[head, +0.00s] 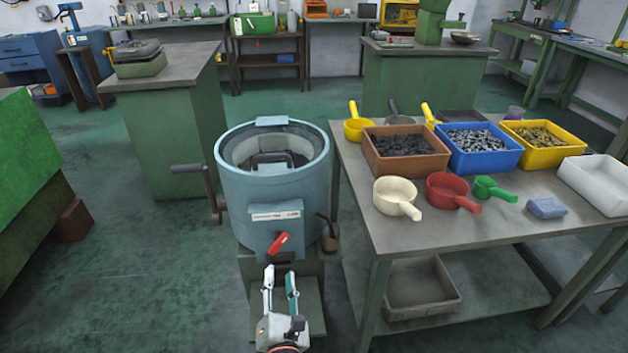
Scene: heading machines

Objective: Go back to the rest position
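My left gripper (281,284) shows at the bottom centre, its two fingers apart and pointing forward, with nothing between them. It is in front of and below a blue round machine (245,190) with an open top. A red handle (279,243) sits on the machine's front, just beyond the fingertips; I cannot tell any contact, but a gap shows. My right gripper is out of view.
A table (465,232) at the right holds a brown bin (405,166), a blue bin (485,160), a yellow bin (550,158), several scoops and a white tray (598,182). A grey tray (420,306) is on its lower shelf. Green floor (130,290) is clear at left.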

